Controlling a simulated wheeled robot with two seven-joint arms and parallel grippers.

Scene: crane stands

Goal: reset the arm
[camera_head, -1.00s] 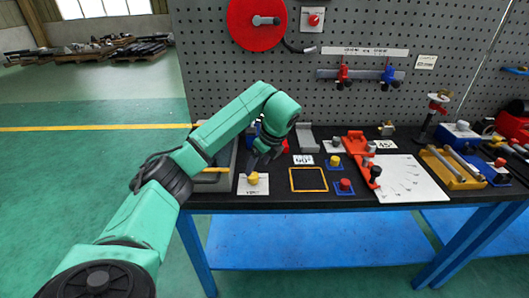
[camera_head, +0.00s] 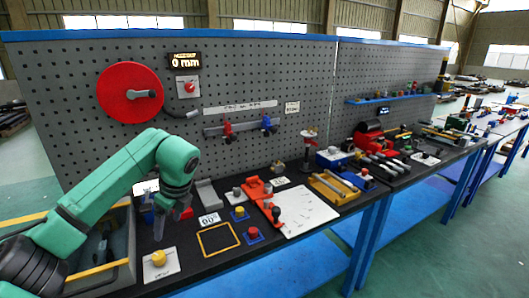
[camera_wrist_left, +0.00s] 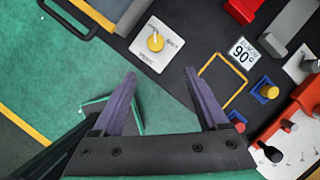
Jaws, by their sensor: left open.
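My left arm comes in from the left of the head view, elbow bent, with its gripper (camera_head: 168,218) pointing down over the bench. In the left wrist view the two purple fingers (camera_wrist_left: 163,95) stand wide apart with nothing between them. In the head view the gripper appears just behind a white plate with a yellow knob (camera_head: 158,258). In the left wrist view that yellow knob (camera_wrist_left: 156,42) lies beyond the fingers, clear of them. My right gripper is in neither view.
The black bench top holds a yellow square outline (camera_head: 218,239), a 90° sign (camera_head: 209,219), an orange-red fixture (camera_head: 258,190) and a white board (camera_head: 305,212). A grey tray (camera_head: 122,245) is beside my arm. A pegboard (camera_head: 300,80) with a red disc (camera_head: 115,95) rises behind.

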